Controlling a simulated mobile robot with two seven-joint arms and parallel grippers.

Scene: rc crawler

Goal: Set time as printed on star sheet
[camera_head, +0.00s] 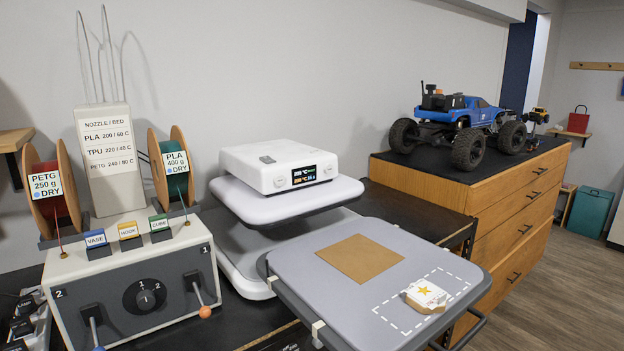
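The star sheet (426,294) is a small white piece with a gold star and small print, too small to read. It lies on a thicker tan piece inside a dashed white outline on the grey plate (300,274). A white box (262,163) stands on a white platform behind the plate. Its dark display (304,175) shows two lines of digits, the upper one seeming to read 200 °C; the lower is hard to read. Neither of my grippers is in view.
A tan square (360,259) lies on the grey plate. At left, a grey control box (131,295) has a dial, levers and coloured tabs, with two spools (54,194) and a nozzle/bed sign (106,150) above. A blue truck (459,123) stands on the wooden drawers (517,222).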

